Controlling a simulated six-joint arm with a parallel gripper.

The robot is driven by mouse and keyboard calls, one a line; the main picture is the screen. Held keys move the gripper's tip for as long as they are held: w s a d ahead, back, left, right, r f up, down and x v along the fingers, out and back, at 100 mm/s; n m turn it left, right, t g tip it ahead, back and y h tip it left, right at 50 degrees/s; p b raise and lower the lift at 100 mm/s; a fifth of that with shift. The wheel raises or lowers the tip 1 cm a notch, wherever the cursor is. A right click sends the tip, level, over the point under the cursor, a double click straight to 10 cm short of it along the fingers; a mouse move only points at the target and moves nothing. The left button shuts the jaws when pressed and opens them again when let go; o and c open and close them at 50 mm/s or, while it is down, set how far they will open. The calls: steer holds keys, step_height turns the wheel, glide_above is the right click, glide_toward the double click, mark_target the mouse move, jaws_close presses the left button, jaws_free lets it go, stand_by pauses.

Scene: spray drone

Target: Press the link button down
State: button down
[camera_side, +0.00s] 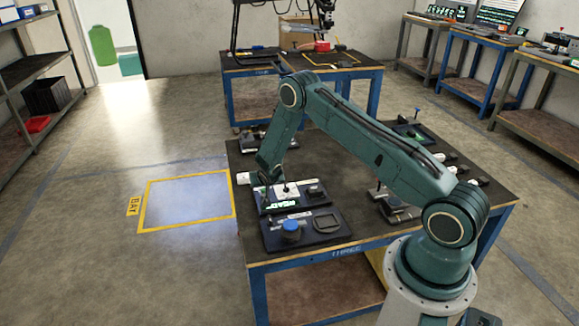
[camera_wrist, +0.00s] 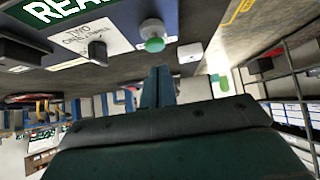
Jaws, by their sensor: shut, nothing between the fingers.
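The wrist view shows a green-capped button (camera_wrist: 153,42) on a pale round collar; no label for it can be read, so I cannot confirm that it is the link button. My gripper (camera_wrist: 157,72) is shut and empty, its fingertips just below the button in that picture. I cannot tell whether they touch it. In the side view my gripper (camera_side: 267,200) points down over the left part of a dark panel (camera_side: 318,205). The green button is not clear there. A white card (camera_wrist: 73,38) reading "TWO" and a black knob (camera_wrist: 97,52) are left of the button.
In the side view, a nearer dark tray (camera_side: 330,240) holds a blue round cap (camera_side: 291,228) and a dark square frame. Other devices (camera_side: 393,207) stand farther right on the table. The table's left edge is close.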

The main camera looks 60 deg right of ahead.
mark_target(264, 189)
steer(key=shift+f, duration=1)
steer(key=shift+f, duration=0.1)
steer(key=shift+f, duration=0.6)
steer(key=shift+s+a+f, duration=0.1)
steer(key=shift+s+f, duration=0.15)
steer(key=shift+f, duration=0.4)
steer(key=r, duration=0.3)
steer(key=w+r, duration=0.1)
steer(key=r, duration=0.1)
steer(key=shift+d+r, duration=0.2)
steer(key=shift+r, duration=0.05)
steer(key=v, duration=1)
steer(key=shift+r, duration=0.1)
